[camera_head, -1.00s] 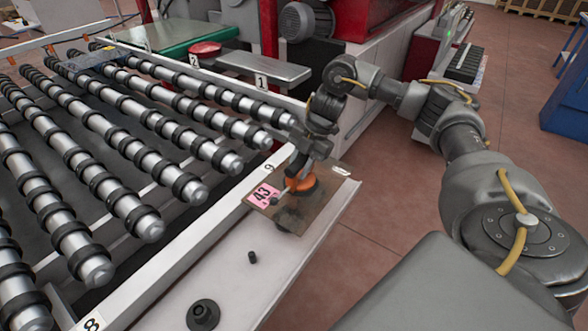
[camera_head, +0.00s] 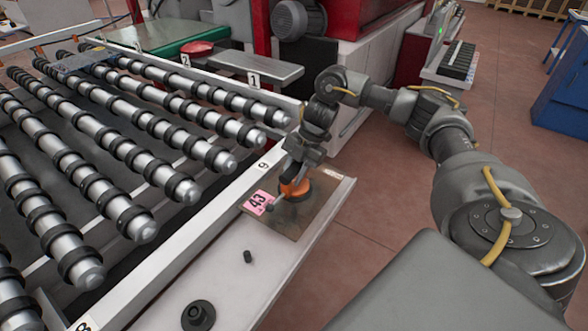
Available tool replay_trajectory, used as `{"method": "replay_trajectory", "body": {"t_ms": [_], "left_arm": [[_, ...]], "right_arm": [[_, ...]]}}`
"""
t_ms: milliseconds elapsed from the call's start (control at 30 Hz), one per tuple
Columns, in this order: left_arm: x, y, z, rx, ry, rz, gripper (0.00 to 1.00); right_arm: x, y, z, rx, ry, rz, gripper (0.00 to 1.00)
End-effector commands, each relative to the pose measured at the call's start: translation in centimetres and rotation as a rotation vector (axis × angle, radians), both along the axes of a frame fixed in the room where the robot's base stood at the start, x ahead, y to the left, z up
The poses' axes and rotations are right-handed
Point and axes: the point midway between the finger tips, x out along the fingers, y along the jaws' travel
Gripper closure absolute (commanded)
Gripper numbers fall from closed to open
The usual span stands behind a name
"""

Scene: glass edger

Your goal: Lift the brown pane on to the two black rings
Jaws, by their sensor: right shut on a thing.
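The brown pane (camera_head: 314,221) is a thin see-through sheet with a pink label marked 43 (camera_head: 257,202). It is over the pale ledge beside the roller bed; I cannot tell whether it touches the ledge. My right gripper (camera_head: 291,178) is shut on the orange suction cup (camera_head: 297,188) on top of the pane. The fingertips are partly hidden. A black ring-shaped piece (camera_head: 198,315) is on the ledge at the bottom. Many black rings also sit along the rollers (camera_head: 62,246); I cannot tell which two the task names. My left gripper is out of view.
A small black peg (camera_head: 247,256) stands on the ledge (camera_head: 226,278) between the pane and the ring-shaped piece. A white rail (camera_head: 190,238) separates ledge and rollers. Grey plate 1 (camera_head: 275,68) and a red knob (camera_head: 196,47) are behind. Open floor (camera_head: 385,215) is to the right.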

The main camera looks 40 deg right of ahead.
Motion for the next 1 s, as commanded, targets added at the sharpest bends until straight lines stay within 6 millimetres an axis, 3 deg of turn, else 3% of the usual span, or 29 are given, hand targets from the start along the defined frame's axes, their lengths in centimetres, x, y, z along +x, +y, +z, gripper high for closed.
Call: {"method": "replay_trajectory", "body": {"t_ms": [400,1000], "left_arm": [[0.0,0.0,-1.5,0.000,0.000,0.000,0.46],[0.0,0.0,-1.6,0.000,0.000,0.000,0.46]], "right_arm": [[0.1,0.1,-2.8,0.004,-0.005,-0.001,1.00],[0.1,0.1,-3.2,0.003,-0.006,0.000,1.00]]}}
